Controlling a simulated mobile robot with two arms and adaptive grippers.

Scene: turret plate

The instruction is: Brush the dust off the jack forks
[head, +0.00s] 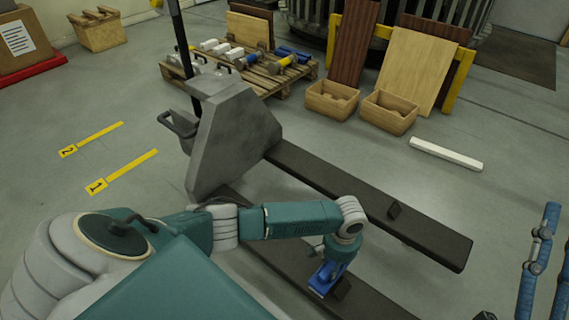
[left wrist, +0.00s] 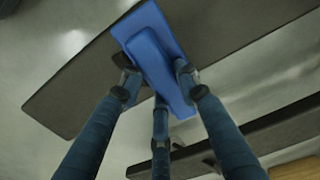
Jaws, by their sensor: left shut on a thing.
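The grey pallet jack (head: 235,130) has two dark forks, the far fork (head: 340,185) and the near fork (head: 280,255). My left gripper (head: 338,250) is shut on a bright blue brush (head: 326,280), over the near fork. In the left wrist view the three fingers close around the brush (left wrist: 155,60), with a dark fork (left wrist: 75,95) behind it. Whether the brush touches the fork cannot be told; its bristles are hardly visible. My right gripper (head: 535,262) is partly cut off at the right edge, fingers apart.
A pallet (head: 260,85) with tools stands behind the jack. Wooden boxes (head: 331,100), leaning boards (head: 415,70) and a white bar (head: 446,154) lie beyond the far fork. Yellow floor markings (head: 125,170) are at left.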

